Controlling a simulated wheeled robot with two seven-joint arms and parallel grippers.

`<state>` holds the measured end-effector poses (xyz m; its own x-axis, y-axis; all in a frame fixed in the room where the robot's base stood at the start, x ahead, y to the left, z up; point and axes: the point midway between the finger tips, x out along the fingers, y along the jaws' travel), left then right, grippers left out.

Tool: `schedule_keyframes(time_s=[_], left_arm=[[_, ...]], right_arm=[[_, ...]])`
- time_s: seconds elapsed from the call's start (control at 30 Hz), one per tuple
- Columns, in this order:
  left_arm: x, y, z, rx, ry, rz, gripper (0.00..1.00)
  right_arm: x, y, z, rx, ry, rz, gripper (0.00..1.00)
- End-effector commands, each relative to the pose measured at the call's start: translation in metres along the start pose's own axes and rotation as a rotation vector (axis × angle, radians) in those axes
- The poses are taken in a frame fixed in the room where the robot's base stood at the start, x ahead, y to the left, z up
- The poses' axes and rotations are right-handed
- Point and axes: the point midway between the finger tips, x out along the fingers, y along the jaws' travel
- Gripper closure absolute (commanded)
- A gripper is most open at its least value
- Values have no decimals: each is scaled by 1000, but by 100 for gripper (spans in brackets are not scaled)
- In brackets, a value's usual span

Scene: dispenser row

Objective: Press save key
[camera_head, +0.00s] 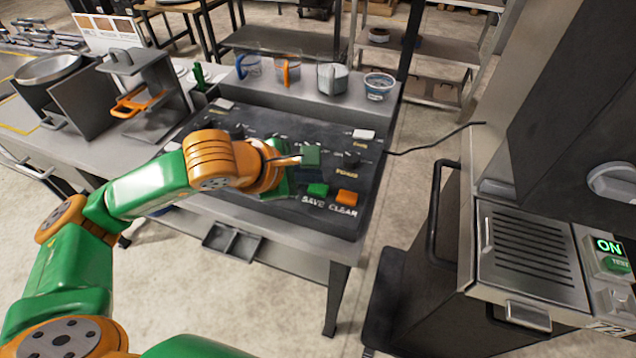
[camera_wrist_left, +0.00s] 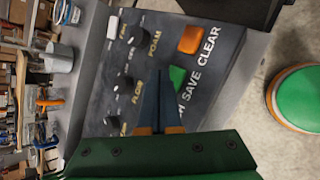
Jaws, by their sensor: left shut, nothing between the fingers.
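The green save key (camera_head: 318,190) sits near the front right of the dark control panel, above the printed word SAVE. It also shows in the left wrist view (camera_wrist_left: 177,77), partly covered by my fingers. The orange clear key (camera_head: 347,197) is just right of it. My left gripper (camera_head: 311,176) is shut and empty, over the panel just behind the save key in the head view. In the left wrist view its dark fingers (camera_wrist_left: 154,74) point over the panel beside the save key. I cannot tell whether they touch anything. My right gripper is not in view.
Black knobs (camera_wrist_left: 137,36) and a white key (camera_head: 363,134) are on the panel (camera_head: 271,125). A ledge behind holds several cups, one a blue tub (camera_head: 379,86). A machine with a grille (camera_head: 527,250) stands at right. Floor shows between it and the table.

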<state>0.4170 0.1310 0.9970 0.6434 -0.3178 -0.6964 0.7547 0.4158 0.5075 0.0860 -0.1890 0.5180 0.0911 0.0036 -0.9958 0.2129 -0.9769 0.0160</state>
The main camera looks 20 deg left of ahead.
Motion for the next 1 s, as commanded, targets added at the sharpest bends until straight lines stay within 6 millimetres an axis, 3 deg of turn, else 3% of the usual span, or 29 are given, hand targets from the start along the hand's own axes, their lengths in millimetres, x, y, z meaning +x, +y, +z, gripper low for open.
schedule_keyframes(time_s=[0.37,0.83,1.0], left_arm=[[-3,2,2,0,0,-1,100],[-35,26,26,0,-1,1,100],[-37,27,27,0,0,-1,100]], right_arm=[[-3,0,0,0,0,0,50],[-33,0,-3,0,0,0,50],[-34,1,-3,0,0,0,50]])
